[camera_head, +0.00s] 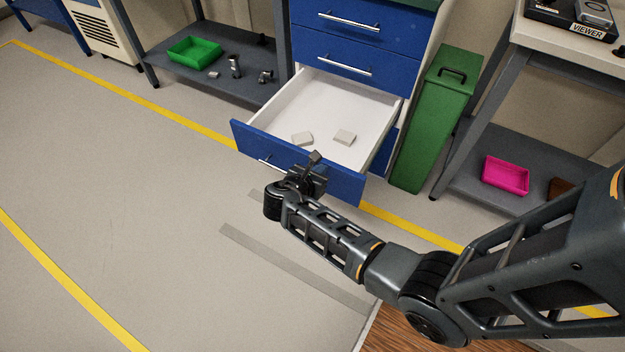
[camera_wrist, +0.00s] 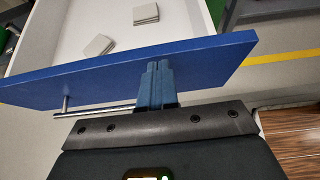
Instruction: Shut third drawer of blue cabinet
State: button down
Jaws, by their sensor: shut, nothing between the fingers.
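The blue cabinet (camera_head: 375,22) stands at the top of the head view. Its third drawer (camera_head: 345,183) is pulled far out, with a white inside and a blue front; the drawers above it are closed. Two small pale blocks lie in it. In the wrist view the drawer front (camera_wrist: 100,77) crosses the picture, with its bar handle (camera_wrist: 95,110) at the left. My gripper (camera_head: 314,160) is shut and empty at the drawer front, to the right of the handle's middle. Its fingers (camera_wrist: 157,70) overlap the front panel; I cannot tell whether they touch it.
A green bin (camera_head: 430,125) stands close to the cabinet's right. A shelf with a green tray (camera_head: 194,50) is at the left, and a bench with a magenta tray (camera_head: 506,175) below is at the right. The floor in front of the drawer is clear.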

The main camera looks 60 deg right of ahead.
jog(key=shift+d, duration=0.4)
jog(key=shift+d, duration=0.1)
jog(key=w+d+b, duration=0.1)
jog(key=d+b, duration=0.7)
jog(key=d, duration=2.6)
jog(key=shift+d, duration=0.1)
